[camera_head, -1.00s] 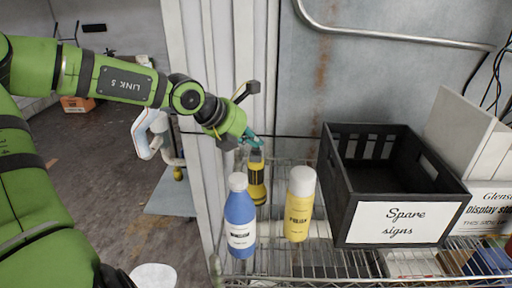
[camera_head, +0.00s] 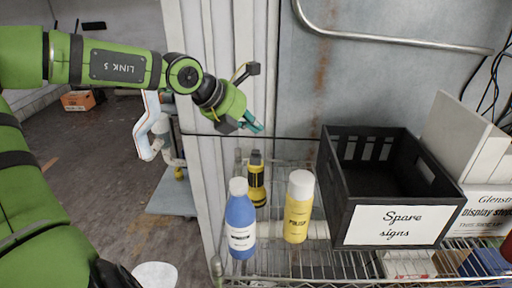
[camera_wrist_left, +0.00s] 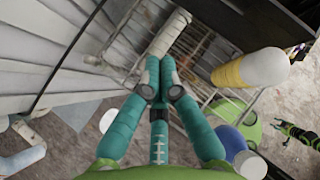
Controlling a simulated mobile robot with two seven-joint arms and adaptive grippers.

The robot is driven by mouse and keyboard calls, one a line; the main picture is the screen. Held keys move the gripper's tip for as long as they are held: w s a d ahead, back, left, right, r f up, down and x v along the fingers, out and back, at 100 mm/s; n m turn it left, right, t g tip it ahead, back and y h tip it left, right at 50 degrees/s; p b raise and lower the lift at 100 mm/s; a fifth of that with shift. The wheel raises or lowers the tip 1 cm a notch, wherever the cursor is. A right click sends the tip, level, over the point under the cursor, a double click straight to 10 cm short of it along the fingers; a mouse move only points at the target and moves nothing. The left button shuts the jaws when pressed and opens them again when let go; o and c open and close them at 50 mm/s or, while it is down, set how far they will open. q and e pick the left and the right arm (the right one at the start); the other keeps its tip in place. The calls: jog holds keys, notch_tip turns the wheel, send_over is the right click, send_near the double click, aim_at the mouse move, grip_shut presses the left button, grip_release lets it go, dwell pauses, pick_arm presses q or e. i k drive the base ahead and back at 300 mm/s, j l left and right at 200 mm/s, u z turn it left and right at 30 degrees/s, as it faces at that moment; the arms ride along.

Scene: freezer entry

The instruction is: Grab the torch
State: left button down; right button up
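The torch (camera_head: 257,192) is yellow with black bands and a dark head. It stands upright on the wire shelf, behind the blue bottle, in the head view. My left gripper (camera_head: 254,125), with teal fingers, is above the torch and apart from it. In the left wrist view the fingers (camera_wrist_left: 159,75) converge close together; whether they are shut is unclear. I cannot make out the torch for certain in that view.
A blue bottle (camera_head: 241,222) and a yellow polish bottle (camera_head: 298,212) stand close in front of the torch. A black crate (camera_head: 343,205) labelled "Spare signs" is to the right. A pale ribbed wall (camera_head: 205,110) rises on the left.

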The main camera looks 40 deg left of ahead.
aim_at(257, 193)
jog(key=u, duration=1.35)
